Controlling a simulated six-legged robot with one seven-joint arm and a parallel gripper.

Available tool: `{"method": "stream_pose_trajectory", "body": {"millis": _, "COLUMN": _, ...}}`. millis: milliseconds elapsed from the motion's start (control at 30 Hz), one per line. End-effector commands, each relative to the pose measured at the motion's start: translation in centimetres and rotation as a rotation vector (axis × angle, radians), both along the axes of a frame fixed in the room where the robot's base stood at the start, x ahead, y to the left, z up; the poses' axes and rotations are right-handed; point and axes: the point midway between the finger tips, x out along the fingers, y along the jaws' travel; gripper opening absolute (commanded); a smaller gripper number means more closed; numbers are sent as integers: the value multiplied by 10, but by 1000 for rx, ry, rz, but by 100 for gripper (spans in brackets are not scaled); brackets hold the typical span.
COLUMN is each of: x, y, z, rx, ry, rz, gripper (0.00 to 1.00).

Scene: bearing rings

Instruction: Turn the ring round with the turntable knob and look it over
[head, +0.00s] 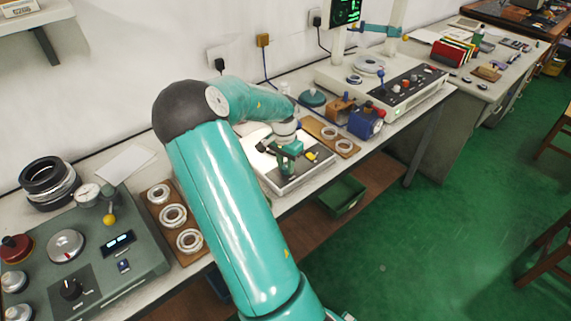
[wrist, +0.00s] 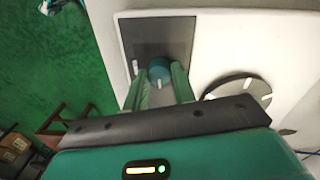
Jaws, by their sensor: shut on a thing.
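My gripper (wrist: 160,90) has its two teal fingers on either side of a round teal knob (wrist: 159,68) with a white mark, shut on it. The knob sits on a dark grey panel of a white unit (wrist: 220,35). Right of the knob in the wrist view is a round grey turntable (wrist: 243,90) with pale marks, partly hidden by my gripper body. I cannot make out a ring on it. In the head view my gripper (head: 288,153) is over the same unit (head: 297,183), and my arm covers much of it.
A wooden board with rings (head: 173,214) lies left of my arm, and another ring board (head: 330,135) lies beyond the unit. A green-grey gauge console (head: 95,245) is at the left. A blue block device (head: 366,121) stands further right. A green bin (head: 342,195) is below the bench.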

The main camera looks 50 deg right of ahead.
Motion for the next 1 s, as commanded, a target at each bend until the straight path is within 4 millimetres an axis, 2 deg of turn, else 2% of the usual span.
{"method": "stream_pose_trajectory", "body": {"millis": 33, "x": 1, "y": 0, "z": 0, "rx": 0, "ry": -1, "rz": 1, "gripper": 4}}
{"method": "stream_pose_trajectory", "body": {"millis": 67, "x": 1, "y": 0, "z": 0, "rx": 0, "ry": -1, "rz": 1, "gripper": 30}}
{"method": "stream_pose_trajectory", "body": {"millis": 167, "x": 1, "y": 0, "z": 0, "rx": 0, "ry": -1, "rz": 2, "gripper": 48}}
{"method": "stream_pose_trajectory", "body": {"millis": 433, "x": 0, "y": 0, "z": 1, "rx": 0, "ry": 0, "rz": 1, "gripper": 48}}
{"method": "stream_pose_trajectory", "body": {"millis": 567, "x": 1, "y": 0, "z": 8, "rx": 0, "ry": -2, "rz": 3, "gripper": 48}}
{"method": "stream_pose_trajectory", "body": {"millis": 767, "x": 3, "y": 0, "z": 43, "rx": -2, "ry": -5, "rz": 4, "gripper": 48}}
{"method": "stream_pose_trajectory", "body": {"millis": 1000, "x": 5, "y": 0, "z": 96, "rx": -2, "ry": -5, "rz": 4, "gripper": 48}}
